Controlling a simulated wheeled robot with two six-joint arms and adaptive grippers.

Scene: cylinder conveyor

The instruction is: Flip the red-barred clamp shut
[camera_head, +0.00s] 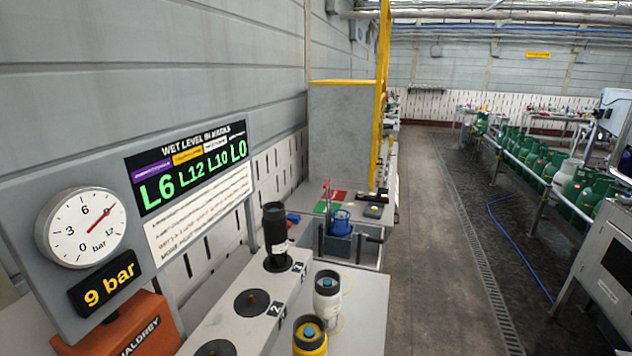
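A thin red bar (327,192) stands nearly upright at the far end of the bench, in the middle of the view. It rises beside a grey box-like fixture (341,246) that holds a blue round part (341,222). The bar looks raised, not laid across the blue part. The clamp's joint is too small to make out. Neither of my grippers shows in this view.
A black cylinder (274,228) stands on a grey block with round black pads (252,302). A white-and-black cylinder (327,296) and a yellow one (310,337) stand nearer. A pressure gauge (82,228) and sign board are left. The floor aisle (430,260) right is clear.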

